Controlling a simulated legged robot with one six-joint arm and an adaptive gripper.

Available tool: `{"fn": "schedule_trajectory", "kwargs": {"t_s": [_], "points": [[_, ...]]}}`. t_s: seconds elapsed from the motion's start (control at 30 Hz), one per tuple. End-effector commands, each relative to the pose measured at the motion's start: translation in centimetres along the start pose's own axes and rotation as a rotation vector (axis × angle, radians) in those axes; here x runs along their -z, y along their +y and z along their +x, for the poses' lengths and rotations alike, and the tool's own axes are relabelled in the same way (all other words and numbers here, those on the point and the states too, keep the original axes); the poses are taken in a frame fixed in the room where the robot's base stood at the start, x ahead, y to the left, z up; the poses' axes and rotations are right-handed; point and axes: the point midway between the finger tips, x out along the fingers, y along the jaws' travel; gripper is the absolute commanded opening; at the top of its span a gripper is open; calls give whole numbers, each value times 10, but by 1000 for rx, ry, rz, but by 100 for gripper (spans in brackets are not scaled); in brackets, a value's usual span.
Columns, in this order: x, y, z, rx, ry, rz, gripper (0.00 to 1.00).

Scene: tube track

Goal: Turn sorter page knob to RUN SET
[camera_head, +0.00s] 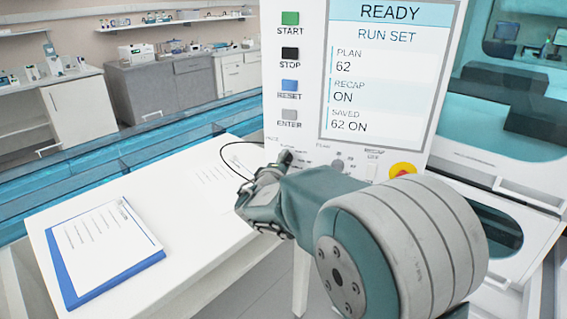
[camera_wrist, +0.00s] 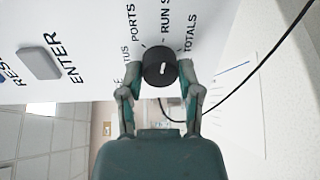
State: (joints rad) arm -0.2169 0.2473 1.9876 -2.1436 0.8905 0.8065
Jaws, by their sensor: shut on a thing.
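In the wrist view the black page knob (camera_wrist: 157,66) sits on the white panel, ringed by the labels PORTS, RUN SET, TOTALS and one partly hidden. My gripper (camera_wrist: 161,80) is shut on the knob, one finger on each side. The knob's short white mark points roughly up toward RUN SET in the picture; its exact angle is hard to tell. In the head view my gripper (camera_head: 280,168) is at the panel's lower left and largely hides the knob. The screen (camera_head: 388,75) reads READY, RUN SET, PLAN 62, RECAP ON, SAVED 62 ON.
START (camera_head: 290,18), STOP, RESET and ENTER buttons run down the panel's left side. A grey knob (camera_head: 338,166) and a red-and-yellow button (camera_head: 403,170) are right of my gripper. A black cable (camera_head: 228,150) loops nearby. A blue clipboard (camera_head: 62,265) lies on the white table.

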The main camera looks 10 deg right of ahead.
Motion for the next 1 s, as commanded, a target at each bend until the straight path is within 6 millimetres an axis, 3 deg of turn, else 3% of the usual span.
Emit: {"fn": "schedule_trajectory", "kwargs": {"t_s": [0.5,0.53,0.6,1.0], "points": [[-1,-6,0,13,0,16,0],[-1,-6,0,13,0,16,55],[-1,-6,0,12,0,16,81],[0,-2,-2,4,1,18,81]]}}
